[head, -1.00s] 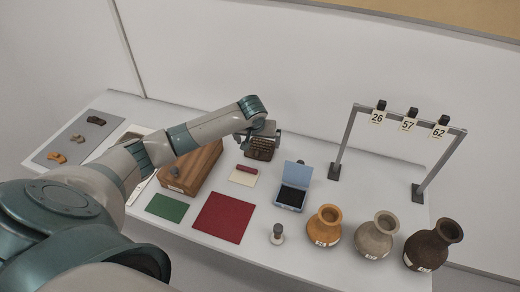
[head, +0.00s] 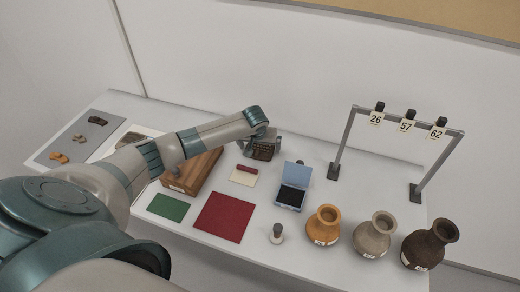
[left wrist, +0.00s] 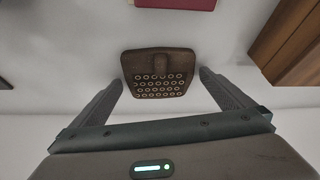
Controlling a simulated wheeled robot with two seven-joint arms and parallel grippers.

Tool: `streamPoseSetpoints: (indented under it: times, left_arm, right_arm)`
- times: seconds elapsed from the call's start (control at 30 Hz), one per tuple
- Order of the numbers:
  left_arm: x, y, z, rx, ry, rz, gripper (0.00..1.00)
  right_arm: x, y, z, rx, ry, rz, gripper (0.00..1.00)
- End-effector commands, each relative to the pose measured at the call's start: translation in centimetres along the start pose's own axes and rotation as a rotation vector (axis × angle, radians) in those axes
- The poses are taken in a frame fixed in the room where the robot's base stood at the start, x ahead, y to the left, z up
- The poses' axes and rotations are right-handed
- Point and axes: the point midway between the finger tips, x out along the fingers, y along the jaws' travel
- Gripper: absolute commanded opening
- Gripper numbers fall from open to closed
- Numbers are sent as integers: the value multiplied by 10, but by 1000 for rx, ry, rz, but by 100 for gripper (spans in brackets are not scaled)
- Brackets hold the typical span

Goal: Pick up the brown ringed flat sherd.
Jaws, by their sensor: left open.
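The brown ringed flat sherd (left wrist: 158,88) is dark brown with rows of pale rings and a plain raised ridge on its upper part. In the left wrist view it shows between the two fingers of my left gripper (left wrist: 160,85), with a gap to each finger. In the head view the sherd (head: 262,153) is at the back of the table, just below my left gripper (head: 264,140), which partly covers it. The left gripper is open and empty. How far the fingertips are above the table is hard to tell. My right gripper is not in view.
A wooden box (head: 192,173) stands close to the left. A number rack (head: 343,140) and three vases (head: 374,237) are to the right. A grey mat (head: 92,135) holds small sherds.

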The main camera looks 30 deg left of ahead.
Motion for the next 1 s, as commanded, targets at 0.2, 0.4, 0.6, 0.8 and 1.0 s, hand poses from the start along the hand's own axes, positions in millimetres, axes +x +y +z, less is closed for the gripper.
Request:
streamPoseSetpoints:
  times: [0.2, 0.4, 0.6, 0.8, 1.0]
  left_arm:
    - [0, 0, 0, 0, 0, 0, 100]
    - [0, 0, 0, 0, 0, 0, 57]
    - [-1, 0, -1, 0, 1, 1, 57]
    - [-5, 1, -3, -1, 2, 2, 57]
    - [-22, 1, -12, -1, 4, 3, 57]
  right_arm:
    - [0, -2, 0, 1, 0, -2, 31]
    - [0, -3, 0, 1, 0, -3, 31]
    - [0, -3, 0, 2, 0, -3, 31]
    - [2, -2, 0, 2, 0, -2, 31]
    - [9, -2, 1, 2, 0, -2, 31]
